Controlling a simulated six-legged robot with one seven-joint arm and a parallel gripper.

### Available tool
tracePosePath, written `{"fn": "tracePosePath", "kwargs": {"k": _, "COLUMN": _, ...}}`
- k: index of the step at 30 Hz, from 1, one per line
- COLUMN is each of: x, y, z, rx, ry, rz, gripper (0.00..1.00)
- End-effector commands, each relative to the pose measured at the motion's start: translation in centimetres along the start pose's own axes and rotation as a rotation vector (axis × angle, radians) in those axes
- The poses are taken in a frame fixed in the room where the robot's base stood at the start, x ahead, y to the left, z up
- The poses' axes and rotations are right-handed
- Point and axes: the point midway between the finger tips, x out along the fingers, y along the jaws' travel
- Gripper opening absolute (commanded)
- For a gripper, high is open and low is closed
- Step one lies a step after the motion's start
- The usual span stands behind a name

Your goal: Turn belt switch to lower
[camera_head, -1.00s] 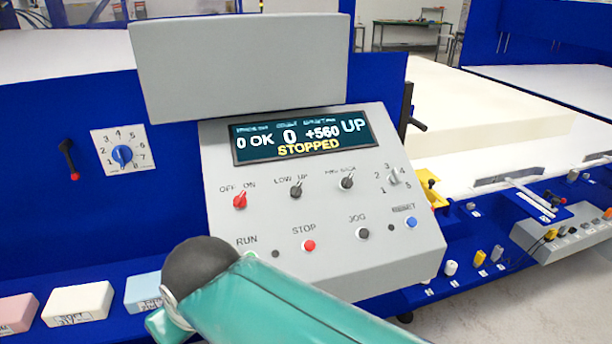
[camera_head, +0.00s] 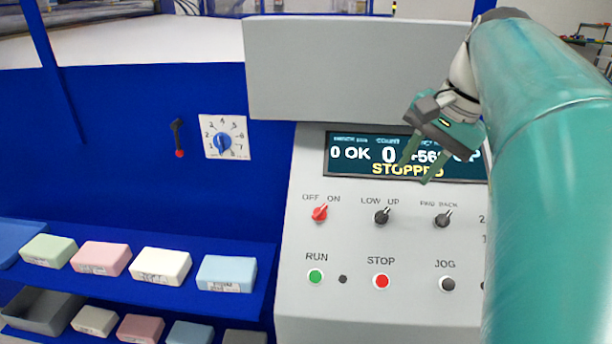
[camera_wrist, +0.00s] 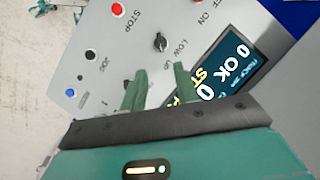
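The belt switch (camera_head: 381,217), a black knob marked LOW and UP, sits in the upper row of the grey control panel (camera_head: 328,250). Its pointer leans up and right, toward UP. It also shows in the wrist view (camera_wrist: 160,41), beyond the fingers. My gripper (camera_head: 413,178) hangs in front of the display, above and slightly right of the switch, apart from it. In the wrist view my gripper (camera_wrist: 160,72) has its two green fingers spread with nothing between them. The display (camera_head: 350,160) reads STOPPED; its right part is partly hidden by my gripper.
A red OFF/ON switch (camera_head: 320,214) is left of the belt switch, and a FWD/BACK switch (camera_head: 442,219) is right. RUN (camera_head: 315,277), STOP (camera_head: 381,281) and JOG (camera_head: 447,284) buttons lie below. My arm covers the panel's right side. Foam blocks (camera_head: 160,266) line a blue shelf at left.

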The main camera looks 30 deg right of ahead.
Motion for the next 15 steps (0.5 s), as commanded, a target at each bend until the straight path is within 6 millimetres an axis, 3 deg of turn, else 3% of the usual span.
{"fn": "tracePosePath", "kwargs": {"k": 15, "x": 9.9, "y": 0.0, "z": -0.3, "rx": -0.004, "ry": -0.001, "rz": 0.001, "gripper": 0.31}}
